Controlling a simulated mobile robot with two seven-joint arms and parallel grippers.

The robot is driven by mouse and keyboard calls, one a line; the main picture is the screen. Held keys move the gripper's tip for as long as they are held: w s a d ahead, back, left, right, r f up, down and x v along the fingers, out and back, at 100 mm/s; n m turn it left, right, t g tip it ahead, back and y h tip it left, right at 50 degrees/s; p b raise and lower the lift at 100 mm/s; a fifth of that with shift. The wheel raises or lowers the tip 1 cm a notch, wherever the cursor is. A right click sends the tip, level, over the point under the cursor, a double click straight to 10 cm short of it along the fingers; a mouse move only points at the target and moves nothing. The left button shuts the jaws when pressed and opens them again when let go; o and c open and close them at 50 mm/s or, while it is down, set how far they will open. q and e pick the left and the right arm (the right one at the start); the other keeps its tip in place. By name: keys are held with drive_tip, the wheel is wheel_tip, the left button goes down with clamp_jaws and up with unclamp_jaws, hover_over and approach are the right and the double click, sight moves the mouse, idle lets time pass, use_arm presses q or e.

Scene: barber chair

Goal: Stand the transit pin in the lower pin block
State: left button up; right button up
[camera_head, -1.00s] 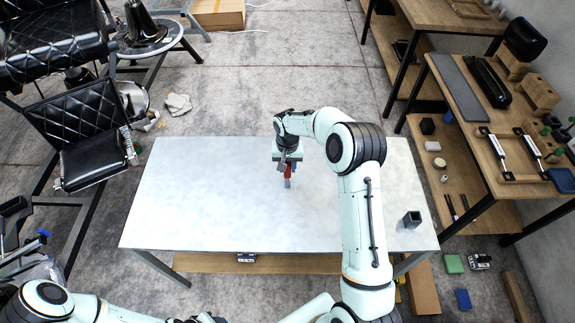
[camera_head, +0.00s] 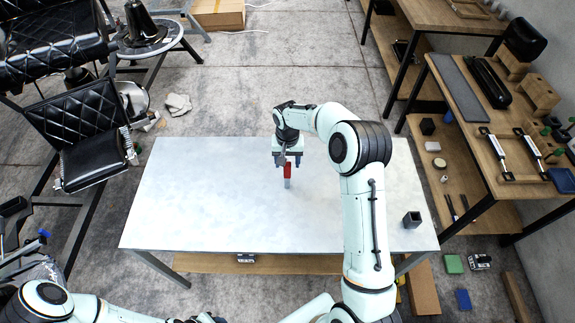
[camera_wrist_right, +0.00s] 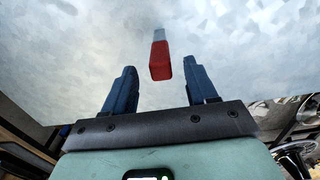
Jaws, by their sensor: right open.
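The transit pin (camera_head: 287,171) has a red upper part and a pale grey end, and is at the middle of the metal table. I cannot tell whether it stands or lies. In the right wrist view the pin (camera_wrist_right: 160,60) shows its red end nearest, just beyond and between the fingertips, with no finger closed on it. My right gripper (camera_head: 287,162) is open at the pin's red end; its two blue fingers (camera_wrist_right: 160,75) are spread. A dark hollow block (camera_head: 412,219), perhaps the lower pin block, stands near the table's right edge. My left gripper is not visible.
The metal table (camera_head: 190,200) is otherwise clear, with free room left of the pin. A workbench (camera_head: 480,130) with struts and wooden blocks is at the right. A black padded chair (camera_head: 90,140) is at the left.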

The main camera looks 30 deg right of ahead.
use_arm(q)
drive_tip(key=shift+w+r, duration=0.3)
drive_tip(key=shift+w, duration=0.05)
use_arm(e)
wheel_tip(320, 180, up, 9)
idle(0.4)
